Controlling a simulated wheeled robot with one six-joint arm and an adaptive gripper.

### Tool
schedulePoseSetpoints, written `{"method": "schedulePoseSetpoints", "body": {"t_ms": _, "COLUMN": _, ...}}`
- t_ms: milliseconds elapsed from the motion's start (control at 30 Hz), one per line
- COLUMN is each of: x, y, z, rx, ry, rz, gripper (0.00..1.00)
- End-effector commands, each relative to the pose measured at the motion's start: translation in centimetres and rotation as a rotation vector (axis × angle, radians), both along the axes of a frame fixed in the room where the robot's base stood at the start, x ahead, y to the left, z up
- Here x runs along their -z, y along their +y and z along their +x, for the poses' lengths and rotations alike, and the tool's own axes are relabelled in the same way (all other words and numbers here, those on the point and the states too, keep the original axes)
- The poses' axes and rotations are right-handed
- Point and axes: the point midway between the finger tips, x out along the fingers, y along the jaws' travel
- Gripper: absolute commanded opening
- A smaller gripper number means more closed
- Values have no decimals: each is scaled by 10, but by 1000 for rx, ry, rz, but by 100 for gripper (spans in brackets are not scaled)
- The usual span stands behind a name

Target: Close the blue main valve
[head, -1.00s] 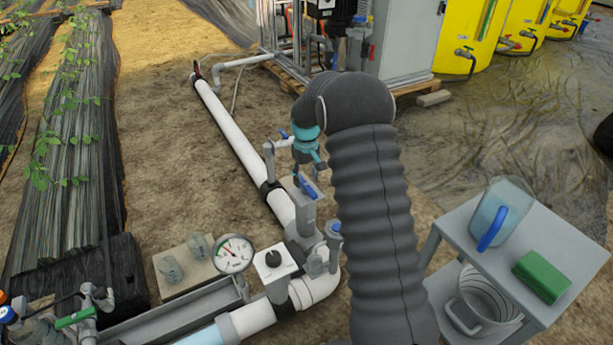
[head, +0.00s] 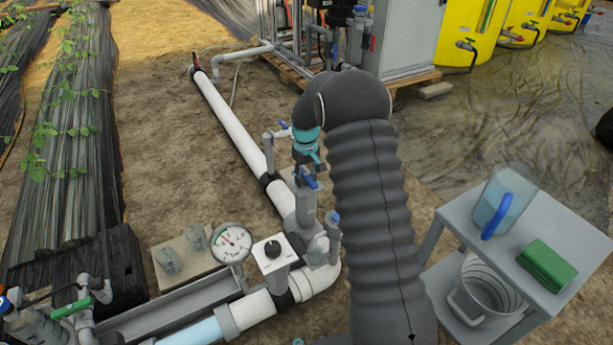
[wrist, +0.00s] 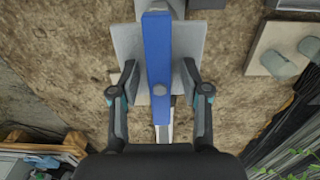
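The blue main valve's handle (head: 309,178) sits on a grey valve body (head: 304,207) on the white pipeline, partly hidden by my gripper. In the wrist view the handle (wrist: 158,65) is a straight blue bar running up and down the picture, over a grey plate. It points along the white pipe seen below it. My gripper (wrist: 158,78) is open, with one finger on each side of the bar and a gap on both sides. In the head view my gripper (head: 307,160) is right above the handle, and its fingertips are hard to make out.
A pressure gauge (head: 231,242) and a white box with a black knob (head: 273,251) stand in front of the valve. A smaller blue-handled tap (head: 284,125) is just behind. A grey cart (head: 520,262) with a jug (head: 503,205) and green block (head: 547,263) stands right.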

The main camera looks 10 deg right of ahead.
Motion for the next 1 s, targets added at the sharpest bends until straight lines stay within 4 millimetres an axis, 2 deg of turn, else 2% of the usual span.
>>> {"method": "schedulePoseSetpoints", "body": {"t_ms": 33, "x": 0, "y": 0, "z": 0, "rx": 0, "ry": 0, "rz": 0, "gripper": 27}}
{"method": "schedulePoseSetpoints", "body": {"t_ms": 133, "x": 0, "y": 0, "z": 0, "rx": 0, "ry": 0, "rz": 0, "gripper": 2}}
{"method": "schedulePoseSetpoints", "body": {"t_ms": 167, "x": 0, "y": 0, "z": 0, "rx": 0, "ry": 0, "rz": 0, "gripper": 0}}
{"method": "schedulePoseSetpoints", "body": {"t_ms": 367, "x": -1, "y": 0, "z": 0, "rx": 36, "ry": 0, "rz": 0, "gripper": 0}}
{"method": "schedulePoseSetpoints", "body": {"t_ms": 1000, "x": -1, "y": 0, "z": 0, "rx": 737, "ry": -1, "rz": 0, "gripper": 0}}
